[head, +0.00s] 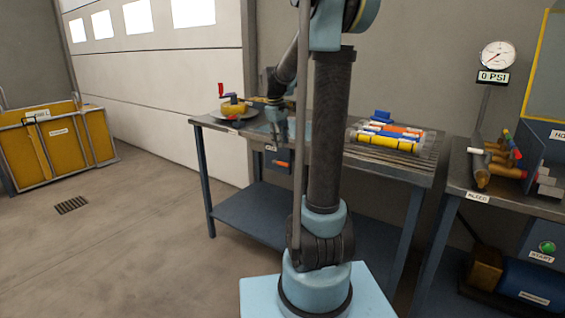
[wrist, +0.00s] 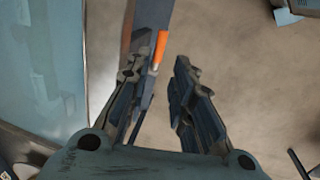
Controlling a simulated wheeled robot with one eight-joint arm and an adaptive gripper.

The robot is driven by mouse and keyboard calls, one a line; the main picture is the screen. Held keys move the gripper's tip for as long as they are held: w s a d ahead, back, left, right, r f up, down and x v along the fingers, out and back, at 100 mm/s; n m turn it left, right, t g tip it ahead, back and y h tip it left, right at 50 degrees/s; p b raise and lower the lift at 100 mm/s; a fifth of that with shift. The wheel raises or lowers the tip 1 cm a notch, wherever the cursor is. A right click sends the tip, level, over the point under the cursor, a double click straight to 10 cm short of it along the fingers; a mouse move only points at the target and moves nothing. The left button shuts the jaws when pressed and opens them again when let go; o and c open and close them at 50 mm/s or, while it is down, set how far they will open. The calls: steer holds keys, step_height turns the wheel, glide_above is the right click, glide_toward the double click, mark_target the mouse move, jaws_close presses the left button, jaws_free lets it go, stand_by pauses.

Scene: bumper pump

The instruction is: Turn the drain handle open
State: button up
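An orange lever, apparently the drain handle (head: 281,163), sticks out from a dark blue box below the front edge of the workbench. In the wrist view the orange handle (wrist: 160,47) shows beyond the fingers, near the left fingertip. My gripper (head: 277,135) points down by the bench's front edge, above the lever. In the wrist view my gripper (wrist: 163,80) is open, with a clear gap between its fingers and nothing held. I cannot tell whether the left finger touches the handle. The handle's pivot is hidden.
The workbench (head: 225,126) carries a yellow part with a red handle (head: 233,106) at left and coloured cylinders (head: 388,138) at right. A second bench (head: 460,168) with a pressure gauge (head: 497,57) stands right. Floor is clear left, around a floor grate (head: 72,205).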

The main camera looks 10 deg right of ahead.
mark_target(283, 163)
steer(key=f, duration=0.3)
steer(key=w+d+f, duration=0.1)
steer(key=f, duration=0.6)
steer(key=shift+w+d, duration=0.15)
steer(key=shift+d, duration=0.05)
jaws_close()
